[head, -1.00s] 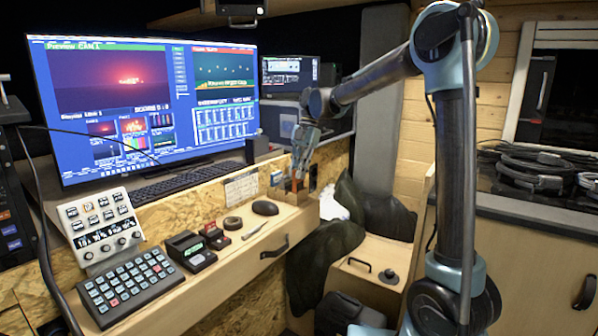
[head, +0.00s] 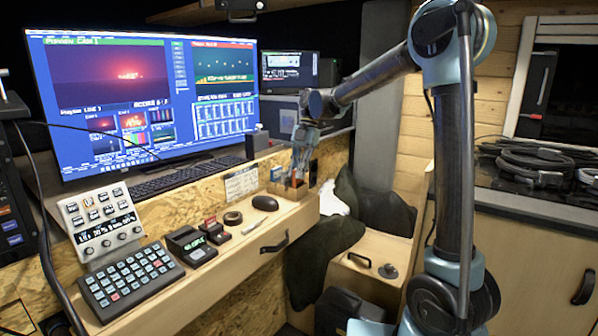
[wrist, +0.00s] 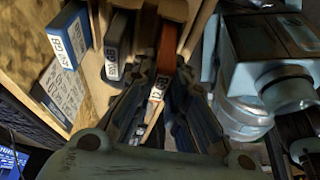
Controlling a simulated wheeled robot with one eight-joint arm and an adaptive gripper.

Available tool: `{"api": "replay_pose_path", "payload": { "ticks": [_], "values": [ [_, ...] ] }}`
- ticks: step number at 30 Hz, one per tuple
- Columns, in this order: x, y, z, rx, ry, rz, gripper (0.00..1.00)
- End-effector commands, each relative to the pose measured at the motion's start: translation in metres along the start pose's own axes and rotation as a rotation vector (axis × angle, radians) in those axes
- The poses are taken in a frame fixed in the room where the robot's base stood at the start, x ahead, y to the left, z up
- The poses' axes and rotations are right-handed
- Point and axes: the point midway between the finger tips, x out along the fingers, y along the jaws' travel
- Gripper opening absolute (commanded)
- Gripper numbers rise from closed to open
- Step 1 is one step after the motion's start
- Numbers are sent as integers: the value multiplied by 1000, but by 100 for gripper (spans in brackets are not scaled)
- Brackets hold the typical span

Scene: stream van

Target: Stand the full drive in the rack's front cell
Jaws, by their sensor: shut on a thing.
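The wooden rack (head: 291,192) stands at the far right end of the desk shelf; its slotted cells (wrist: 187,12) show in the wrist view. My gripper (wrist: 162,100) is shut on an orange drive (wrist: 169,45) with a white label on its end. The drive lies between the rack's wooden walls; how deep it sits is hidden by the fingers. A dark drive (wrist: 117,38) with a white label stands in the neighbouring cell to the left. In the head view my gripper (head: 297,175) points down over the rack.
A mouse (head: 265,203), tape roll (head: 233,218) and keypad (head: 130,281) lie along the shelf. Black bags (head: 322,248) are below right.

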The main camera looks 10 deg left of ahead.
Motion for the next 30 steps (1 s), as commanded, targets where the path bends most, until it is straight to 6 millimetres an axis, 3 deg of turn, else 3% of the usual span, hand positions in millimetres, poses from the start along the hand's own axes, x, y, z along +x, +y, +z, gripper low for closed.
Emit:
{"api": "replay_pose_path", "payload": {
  "ticks": [30],
  "values": [
    [16, 0, 7, 0, 0, 0, 0]
  ]
}}
